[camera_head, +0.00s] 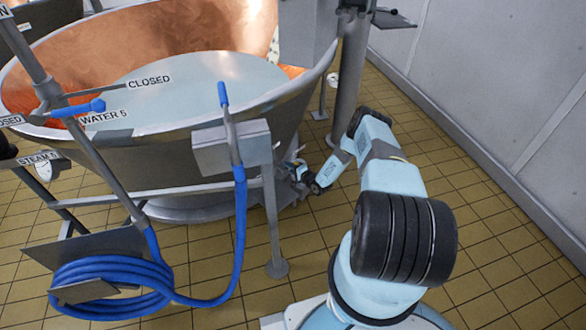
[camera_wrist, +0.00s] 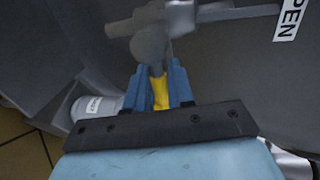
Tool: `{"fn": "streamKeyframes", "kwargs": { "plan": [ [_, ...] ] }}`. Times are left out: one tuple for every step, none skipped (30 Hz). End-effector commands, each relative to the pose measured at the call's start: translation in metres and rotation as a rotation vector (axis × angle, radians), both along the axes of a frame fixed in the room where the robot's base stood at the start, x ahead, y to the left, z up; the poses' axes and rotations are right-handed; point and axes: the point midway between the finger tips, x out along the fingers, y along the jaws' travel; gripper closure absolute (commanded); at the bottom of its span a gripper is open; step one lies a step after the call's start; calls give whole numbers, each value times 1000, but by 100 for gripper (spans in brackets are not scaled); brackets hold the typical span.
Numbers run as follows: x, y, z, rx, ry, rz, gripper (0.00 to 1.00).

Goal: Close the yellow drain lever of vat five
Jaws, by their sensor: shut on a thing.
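The yellow drain lever (camera_wrist: 160,92) shows in the wrist view between the two blue fingers of my gripper (camera_wrist: 161,86). My gripper is shut on it. The lever's far end meets a grey rounded valve part (camera_wrist: 150,44). An "OPEN" label (camera_wrist: 289,17) is partly in view at the upper right. The lever is too small and hidden there to make out.
A steel post (camera_head: 275,225) with a grey box (camera_head: 228,150) stands left of my arm. A coiled blue hose (camera_head: 110,285) hangs at the lower left. Labels read "CLOSED" (camera_head: 149,82) and "WATER 5" (camera_head: 104,118). Tiled floor (camera_head: 500,215) is clear to the right, up to a grey wall (camera_head: 500,70).

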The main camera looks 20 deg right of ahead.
Motion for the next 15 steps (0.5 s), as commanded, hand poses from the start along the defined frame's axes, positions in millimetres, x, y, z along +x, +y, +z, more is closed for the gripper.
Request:
{"fn": "streamKeyframes", "kwargs": {
  "plan": [
    [-3, -5, -5, -4, 10, -5, 100],
    [-3, -5, -5, -4, 10, -5, 100],
    [-3, -5, -5, -5, 11, -5, 100],
    [-3, -5, -5, -6, 11, -5, 100],
    [-3, -5, -5, -6, 11, -5, 100],
    [-3, -5, -5, -6, 11, -5, 100],
    [-3, -5, -5, -6, 11, -5, 100],
    [-3, -5, -5, -6, 11, -5, 100],
    [-3, -5, -5, -6, 12, -5, 74],
    [-3, -4, -5, -6, 12, -5, 71],
    [-3, -4, -5, -5, 11, -4, 68],
    [-3, -3, -5, -5, 10, -3, 64],
    [-2, -2, -4, -6, 9, -3, 61],
    [-2, -2, -4, -5, 9, -2, 61],
    [-2, -1, -4, -4, 8, -1, 61]
  ]
}}
